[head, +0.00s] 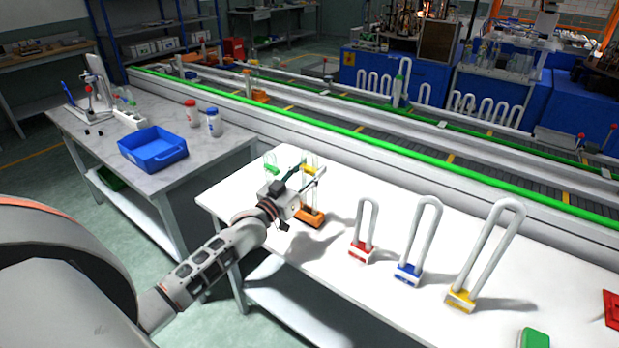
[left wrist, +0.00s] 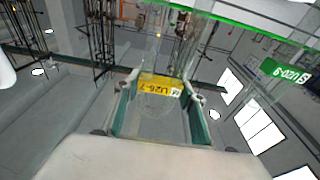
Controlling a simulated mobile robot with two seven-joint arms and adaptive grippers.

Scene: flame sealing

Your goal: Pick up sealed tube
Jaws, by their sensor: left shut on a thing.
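My left gripper (head: 312,168) is shut on a clear glass tube with a yellow label (left wrist: 160,87), above the white table. The tube's label (head: 309,170) shows as a small yellow patch between the fingers in the head view. The left wrist view shows the tube between both green-padded fingers (left wrist: 160,105). The glass is hard to make out, so I cannot tell whether its end is sealed. A second clear piece with a green label (left wrist: 285,72) is to the right in the wrist view; its green part (head: 272,170) is left of the gripper in the head view. My right gripper is out of view.
An orange base (head: 312,216) stands on the white table (head: 390,290) below the gripper. White U-shaped pieces on red (head: 361,252), blue (head: 408,274) and yellow (head: 461,300) bases stand to the right. A conveyor (head: 400,140) runs behind. A blue tray (head: 153,150) sits on the left table.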

